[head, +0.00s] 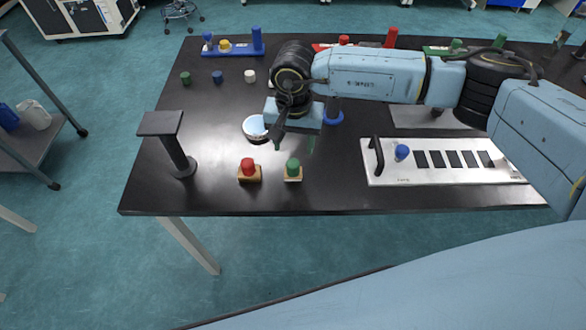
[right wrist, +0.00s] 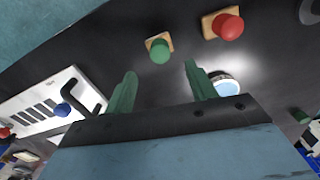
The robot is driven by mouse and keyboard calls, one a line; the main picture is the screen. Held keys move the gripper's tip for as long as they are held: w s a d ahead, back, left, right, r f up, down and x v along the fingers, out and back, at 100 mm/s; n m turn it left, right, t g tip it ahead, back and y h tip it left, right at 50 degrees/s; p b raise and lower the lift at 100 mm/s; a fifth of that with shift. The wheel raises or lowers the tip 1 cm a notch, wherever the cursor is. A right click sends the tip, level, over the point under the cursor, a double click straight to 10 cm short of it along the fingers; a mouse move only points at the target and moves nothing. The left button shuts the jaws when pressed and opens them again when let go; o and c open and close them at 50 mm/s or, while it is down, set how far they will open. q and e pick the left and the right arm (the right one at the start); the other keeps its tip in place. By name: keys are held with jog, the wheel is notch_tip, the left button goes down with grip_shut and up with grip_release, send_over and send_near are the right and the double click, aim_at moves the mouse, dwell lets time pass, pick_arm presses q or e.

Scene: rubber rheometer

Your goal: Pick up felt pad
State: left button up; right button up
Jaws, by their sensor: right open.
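I cannot surely tell which thing is the felt pad. A round white disc-like piece (head: 254,128) lies on the black table, left of my right gripper (head: 291,140) in the head view. In the right wrist view the disc (right wrist: 227,86) is partly hidden behind the right finger. My right gripper, also seen in the right wrist view (right wrist: 162,75), has its two green fingers apart with nothing between them. It hangs above the table, behind a green knob on a wooden block (head: 293,170). My left gripper is not in view.
A red knob on a wooden block (head: 249,170) stands left of the green one. A black stand (head: 178,150) is at the left edge. A white panel (head: 440,176) with dark rectangles and a black handle lies at right. Small cylinders and a blue rack (head: 232,48) are behind.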

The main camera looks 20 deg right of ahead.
aim_at(293, 162)
notch_tip(293, 162, down, 8)
jog(key=shift+f, duration=0.1)
dwell(0.4)
jog(key=c, duration=1.1)
notch_tip(293, 162, up, 10)
jog(key=shift+r, duration=0.1)
jog(key=o, duration=0.4)
jog(key=shift+c, duration=1.4)
